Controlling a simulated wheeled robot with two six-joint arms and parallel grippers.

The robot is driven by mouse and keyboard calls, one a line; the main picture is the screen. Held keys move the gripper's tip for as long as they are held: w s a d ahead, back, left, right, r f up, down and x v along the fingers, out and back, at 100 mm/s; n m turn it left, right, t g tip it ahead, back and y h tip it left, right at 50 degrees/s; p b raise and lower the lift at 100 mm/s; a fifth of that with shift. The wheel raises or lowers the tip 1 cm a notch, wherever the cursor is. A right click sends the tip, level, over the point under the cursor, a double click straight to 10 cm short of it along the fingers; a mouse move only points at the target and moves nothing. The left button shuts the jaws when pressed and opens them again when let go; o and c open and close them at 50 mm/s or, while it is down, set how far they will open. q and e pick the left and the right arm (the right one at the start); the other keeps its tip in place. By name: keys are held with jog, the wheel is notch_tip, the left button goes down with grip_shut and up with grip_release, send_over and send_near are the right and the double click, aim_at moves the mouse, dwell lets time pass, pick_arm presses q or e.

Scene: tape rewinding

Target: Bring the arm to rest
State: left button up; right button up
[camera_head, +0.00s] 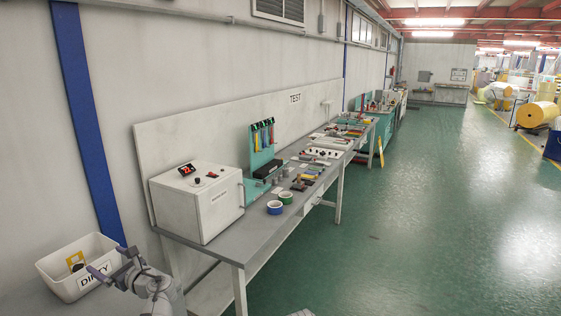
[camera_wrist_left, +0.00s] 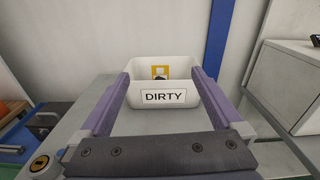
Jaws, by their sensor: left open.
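My left gripper (camera_head: 112,262) is at the lower left of the head view, in front of a white bin (camera_head: 55,284) labelled DIRTY. Its purple fingers are spread apart with nothing between them, as the left wrist view (camera_wrist_left: 160,104) also shows. The bin also shows in the wrist view (camera_wrist_left: 143,70), beyond the fingers. A yellow item (camera_head: 76,260) with a dark part is inside the bin; it shows in the wrist view too (camera_wrist_left: 160,70).
A long workbench (camera_head: 262,225) runs along the wall. Green floor (camera_head: 420,220) to the right is open.

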pick_arm(q)
jog(key=s+d+f+n+g+h, duration=0.2)
jog(key=d+f+n+h, duration=0.2)
jog(key=d+f+n, duration=0.4)
jog(key=s+d+f+n+g+h, duration=0.1)
jog(key=s+d+f+n+h, duration=0.2)
jog(key=d+f, duration=0.5)
jog(key=s+d+f+n+g+h, duration=0.1)
jog(key=s+d, duration=0.3)
jog(key=d, duration=0.4)
jog(key=s+d+f+n+g+h, duration=0.2)
jog(key=s+d+n+h, duration=0.2)
jog(key=d, duration=0.5)
jog(key=s+d+f+n+g+h, duration=0.2)
jog(key=s+d, duration=0.3)
jog(key=d, duration=0.3)
jog(key=shift+s+d+f+n+h, duration=0.15)
jog(key=shift+s+f+n+h, duration=0.15)
jog(key=shift+s+n, duration=0.1)
